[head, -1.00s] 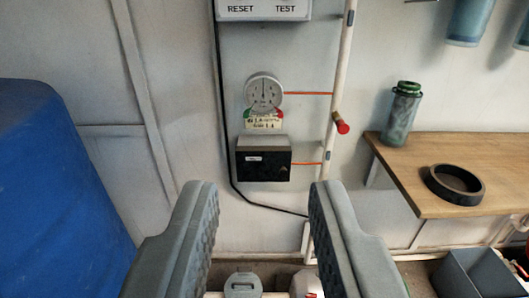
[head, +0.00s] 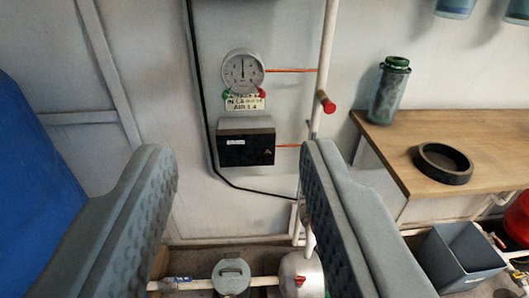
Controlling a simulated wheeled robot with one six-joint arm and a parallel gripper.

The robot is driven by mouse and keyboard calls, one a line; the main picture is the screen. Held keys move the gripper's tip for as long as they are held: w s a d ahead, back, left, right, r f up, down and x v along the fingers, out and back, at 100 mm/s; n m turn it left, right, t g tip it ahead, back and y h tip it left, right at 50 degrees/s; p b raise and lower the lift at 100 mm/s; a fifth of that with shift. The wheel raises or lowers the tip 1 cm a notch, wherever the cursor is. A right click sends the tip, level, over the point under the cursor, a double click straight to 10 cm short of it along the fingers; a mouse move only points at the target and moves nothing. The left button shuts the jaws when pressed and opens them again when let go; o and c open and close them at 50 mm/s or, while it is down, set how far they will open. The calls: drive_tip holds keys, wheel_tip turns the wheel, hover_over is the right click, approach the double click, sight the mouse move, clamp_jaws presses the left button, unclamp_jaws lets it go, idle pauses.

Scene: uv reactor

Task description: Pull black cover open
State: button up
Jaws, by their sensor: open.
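A small wall box (head: 246,124) with a grey top and a black front cover (head: 246,150) is mounted on the white wall in the middle of the head view. The cover carries a small white label at its upper left and looks closed. My gripper (head: 235,165) is open and empty, with its two grey padded fingers at the lower left and lower right. The box shows between and beyond the fingers, and the gripper is apart from it.
A round gauge (head: 243,70) and a label plate sit above the box. A white vertical pipe (head: 327,50) with a red knob (head: 326,102) runs to its right. A wooden shelf (head: 440,150) holds a green-capped canister (head: 388,90) and a black ring (head: 443,163). A blue barrel (head: 35,200) stands left.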

drive_tip(key=w+d+f, duration=0.1)
drive_tip(key=w+f, duration=0.5)
drive_tip(key=w, duration=0.5)
approach(268, 155)
drive_tip(key=shift+t, duration=0.3)
drive_tip(key=w, duration=0.8)
drive_tip(key=shift+w+d+f, duration=0.1)
drive_tip(key=shift+f, duration=0.2)
drive_tip(key=shift+c, duration=0.4)
clamp_jaws()
